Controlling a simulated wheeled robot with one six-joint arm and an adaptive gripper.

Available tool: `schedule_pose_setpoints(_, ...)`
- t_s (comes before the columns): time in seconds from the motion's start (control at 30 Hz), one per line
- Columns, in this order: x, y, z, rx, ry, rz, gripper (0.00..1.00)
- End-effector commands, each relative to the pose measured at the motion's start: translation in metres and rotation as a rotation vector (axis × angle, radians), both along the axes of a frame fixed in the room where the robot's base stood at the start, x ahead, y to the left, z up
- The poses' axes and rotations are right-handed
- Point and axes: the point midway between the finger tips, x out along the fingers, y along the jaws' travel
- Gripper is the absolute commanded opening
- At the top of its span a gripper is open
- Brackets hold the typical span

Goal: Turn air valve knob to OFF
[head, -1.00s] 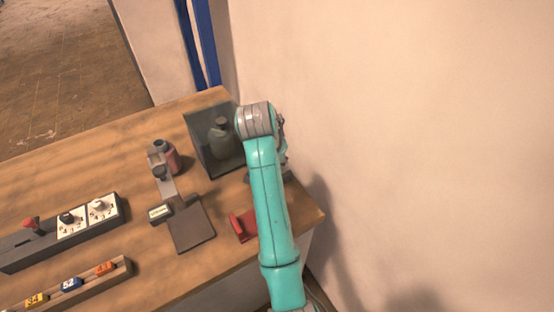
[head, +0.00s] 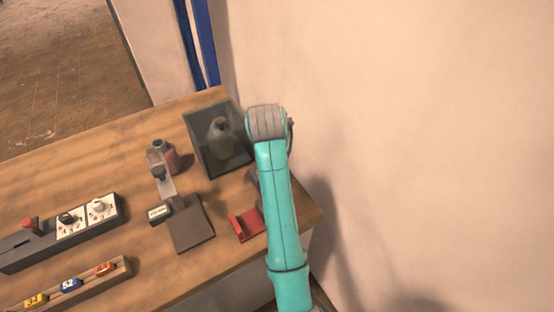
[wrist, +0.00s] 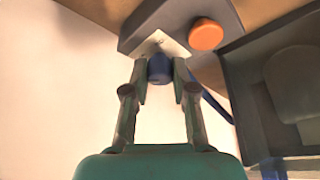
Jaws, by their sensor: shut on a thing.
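A dark blue knob (wrist: 160,69) stands on a pale plate (wrist: 168,43) on a grey housing, in the wrist view. My gripper (wrist: 160,74) is shut on this knob, with one finger on each side of it. I cannot read a marking that gives the knob's setting. In the head view my teal arm hides the gripper and the blue knob.
An orange button (wrist: 206,34) sits beside the plate. A dark clear-walled chamber (head: 207,158) holds a grey bottle (head: 221,137). A control box (head: 32,254) with knobs stands at the left. A red holder (head: 246,226) is close to my arm. The wall is at the right.

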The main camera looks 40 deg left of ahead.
Motion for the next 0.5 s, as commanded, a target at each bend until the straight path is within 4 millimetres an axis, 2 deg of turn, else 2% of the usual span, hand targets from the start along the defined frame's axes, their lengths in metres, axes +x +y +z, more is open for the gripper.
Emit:
schedule_pose_setpoints(0.03, -0.0003, -0.0001, -0.0006, -0.001, 0.002, 0.001, 0.28)
schedule_pose_setpoints(0.1, -0.0003, -0.0001, -0.0006, 0.000, 0.001, 0.000, 0.46)
schedule_pose_setpoints(0.13, -0.0002, -0.0001, -0.0005, -0.001, 0.001, 0.000, 0.51)
schedule_pose_setpoints(0.5, -0.0013, -0.0002, 0.0039, 0.000, -0.001, 0.000, 0.51)
